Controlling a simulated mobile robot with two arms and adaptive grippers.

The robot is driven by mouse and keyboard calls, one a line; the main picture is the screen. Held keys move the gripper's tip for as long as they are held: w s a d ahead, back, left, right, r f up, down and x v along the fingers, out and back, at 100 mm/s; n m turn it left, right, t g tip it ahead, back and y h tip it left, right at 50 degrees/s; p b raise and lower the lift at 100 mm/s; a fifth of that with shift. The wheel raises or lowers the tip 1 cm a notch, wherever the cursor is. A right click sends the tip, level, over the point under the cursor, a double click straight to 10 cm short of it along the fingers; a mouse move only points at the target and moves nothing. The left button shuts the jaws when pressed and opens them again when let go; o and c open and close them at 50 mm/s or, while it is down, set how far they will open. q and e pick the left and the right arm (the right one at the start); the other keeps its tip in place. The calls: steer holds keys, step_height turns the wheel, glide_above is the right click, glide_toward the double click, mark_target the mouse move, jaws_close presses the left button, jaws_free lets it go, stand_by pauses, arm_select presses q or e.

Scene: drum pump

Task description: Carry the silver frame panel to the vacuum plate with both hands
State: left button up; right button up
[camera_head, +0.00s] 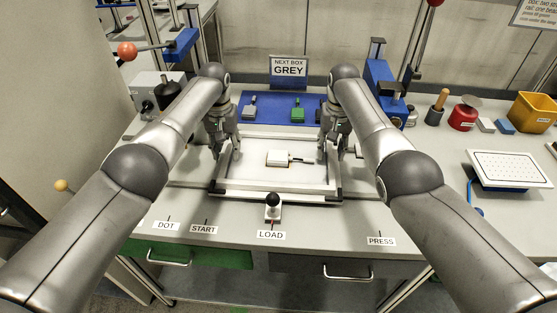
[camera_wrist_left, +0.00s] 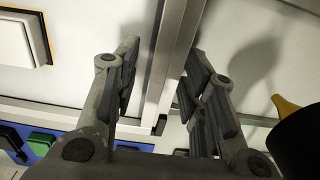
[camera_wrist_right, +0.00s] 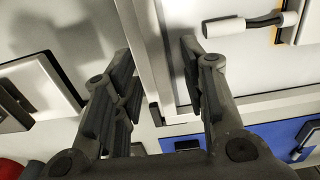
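The silver frame panel (camera_head: 280,195) lies flat on the middle of the bench around a white sheet, with a small pale box with a stem (camera_head: 278,158) inside it. My left gripper (camera_head: 226,150) is at the frame's left side bar; in the left wrist view its open fingers (camera_wrist_left: 163,46) stand on either side of a silver bar (camera_wrist_left: 172,60). My right gripper (camera_head: 332,150) is at the right side bar; its open fingers (camera_wrist_right: 155,48) straddle that bar (camera_wrist_right: 152,40), with gaps visible. The vacuum plate (camera_head: 508,166), white and dotted with holes, sits at the right of the bench.
A black-knobbed lever (camera_head: 273,204) stands just before the frame. Behind lies a blue mat (camera_head: 270,104) with grey and green pieces, and a NEXT BOX GREY sign (camera_head: 288,69). A blue press (camera_head: 382,82), red container (camera_head: 463,116) and yellow bin (camera_head: 532,112) stand back right. Bench between frame and plate is mostly clear.

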arm_select(q)
steer(key=shift+f, duration=0.6)
arm_select(e)
steer(key=shift+f, duration=0.6)
arm_select(q)
steer(key=shift+c, duration=0.3)
arm_select(e)
steer(key=shift+c, duration=0.3)
arm_select(q)
jaws_close()
arm_select(e)
jaws_close()
arm_select(q)
steer(key=shift+r, duration=0.1)
arm_select(e)
steer(key=shift+r, duration=0.1)
